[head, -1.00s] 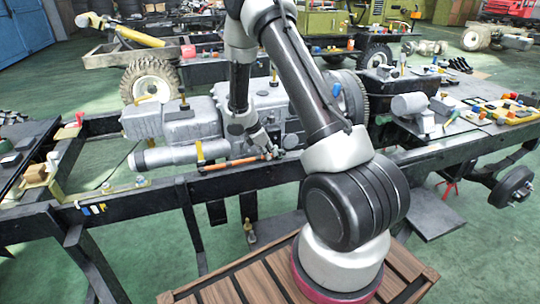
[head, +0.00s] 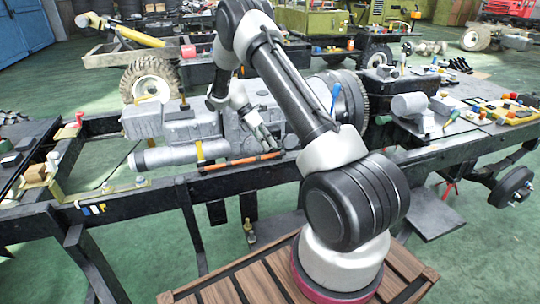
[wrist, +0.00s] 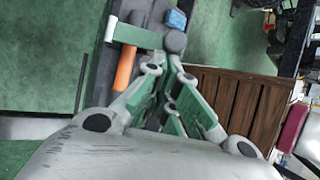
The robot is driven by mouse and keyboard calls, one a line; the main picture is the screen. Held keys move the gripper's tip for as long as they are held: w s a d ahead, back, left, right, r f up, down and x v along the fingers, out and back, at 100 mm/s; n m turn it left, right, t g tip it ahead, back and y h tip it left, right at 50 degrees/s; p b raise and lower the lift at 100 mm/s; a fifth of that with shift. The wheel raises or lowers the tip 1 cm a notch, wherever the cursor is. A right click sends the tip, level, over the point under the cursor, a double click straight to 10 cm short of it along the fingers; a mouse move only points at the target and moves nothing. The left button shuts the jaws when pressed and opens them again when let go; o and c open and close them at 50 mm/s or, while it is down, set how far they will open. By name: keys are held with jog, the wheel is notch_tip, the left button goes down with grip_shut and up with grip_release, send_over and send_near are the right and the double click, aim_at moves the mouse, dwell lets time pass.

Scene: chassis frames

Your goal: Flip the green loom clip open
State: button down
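A green bar (wrist: 138,36), which looks like the green loom clip, lies across the dark frame rail beside the orange loom (wrist: 124,68) in the wrist view. I cannot tell whether it is flipped open. In the head view the orange loom (head: 257,158) runs along the near rail, and the clip is too small to make out there. My gripper (head: 268,143) is above the loom's right part, pointing down to the right. Its fingers (wrist: 168,66) converge close together in the wrist view and hold nothing I can see. They partly hide the rail beneath.
A blue piece (wrist: 176,19) lies on the rail beyond the green bar.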

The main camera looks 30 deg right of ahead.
jog(key=shift+w+d+r+g, duration=0.2)
jog(key=shift+w+g, duration=0.35)
jog(key=shift+g, duration=0.35)
jog(key=shift+w+r, duration=0.4)
jog(key=shift+w, duration=0.05)
jog(key=shift+w+d+f, duration=0.1)
jog(key=shift+w+d, duration=0.1)
jog(key=shift+w, duration=0.75)
jog(key=shift+w+d+f, duration=0.1)
jog(key=shift+w+d, duration=0.15)
jog(key=shift+w, duration=0.75)
jog(key=shift+w+d+f, duration=0.1)
jog(key=shift+w+d, duration=0.1)
jog(key=shift+w, duration=0.85)
